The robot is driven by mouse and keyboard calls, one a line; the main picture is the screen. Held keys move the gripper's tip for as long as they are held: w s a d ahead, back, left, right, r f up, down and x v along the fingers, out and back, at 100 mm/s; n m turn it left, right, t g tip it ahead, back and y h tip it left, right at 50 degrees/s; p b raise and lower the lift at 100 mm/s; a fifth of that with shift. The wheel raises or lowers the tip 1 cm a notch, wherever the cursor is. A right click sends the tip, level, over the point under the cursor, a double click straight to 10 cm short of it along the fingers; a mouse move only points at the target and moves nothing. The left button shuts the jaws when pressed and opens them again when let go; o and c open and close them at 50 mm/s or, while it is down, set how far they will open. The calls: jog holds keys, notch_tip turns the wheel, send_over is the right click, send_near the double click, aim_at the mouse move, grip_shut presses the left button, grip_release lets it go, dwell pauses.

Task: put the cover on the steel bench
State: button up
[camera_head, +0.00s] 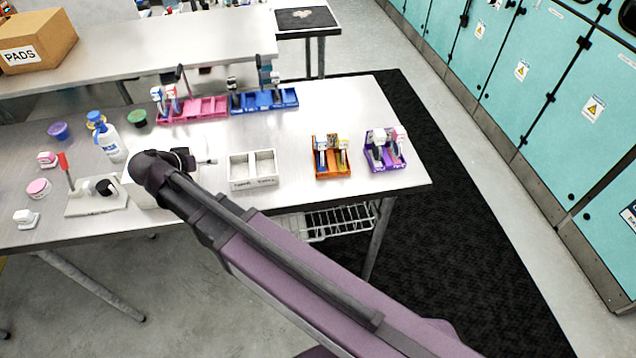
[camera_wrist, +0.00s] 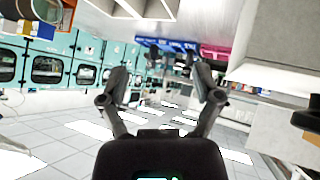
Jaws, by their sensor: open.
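The steel bench (camera_head: 300,112) runs across the middle of the head view. I cannot tell for sure which thing is the cover. A white box-like thing (camera_head: 142,192) stands on the bench, partly hidden behind my wrist. A large pale block fills the upper right of the wrist view (camera_wrist: 275,45), close to my gripper; it may be the same thing. My gripper (camera_wrist: 163,88) is open, with nothing between its fingers. In the head view my gripper (camera_head: 190,160) is low over the bench, left of the white two-compartment tray (camera_head: 253,183), and mostly hidden by my wrist.
Pink (camera_head: 195,114) and blue (camera_head: 264,107) bins stand at the back. Orange (camera_head: 333,172) and purple (camera_head: 385,164) bins stand at the right. The bench's back right is clear.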

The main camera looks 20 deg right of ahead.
jog(key=s+d+f+n+g+y, duration=0.1)
jog(key=s+d+f+g+y, duration=0.1)
jog(key=d, duration=0.7)
jog(key=s+d+f+n+g+y, duration=0.1)
jog(key=s+d+f+g+y, duration=0.1)
jog(key=d, duration=0.8)
jog(key=s+d+f+n+g+y, duration=0.1)
jog(key=s+d, duration=0.4)
jog(key=d, duration=0.5)
jog(key=shift+s+d+f+g+y, duration=0.1)
jog(key=shift+s+f+g+y, duration=0.2)
jog(key=shift+g, duration=0.35)
jog(key=shift+s+f+g+y, duration=0.1)
jog(key=shift+f+g, duration=0.25)
jog(key=shift+g, duration=0.3)
jog(key=shift+s+d+n, duration=0.25)
jog(key=shift+d+n, duration=0.05)
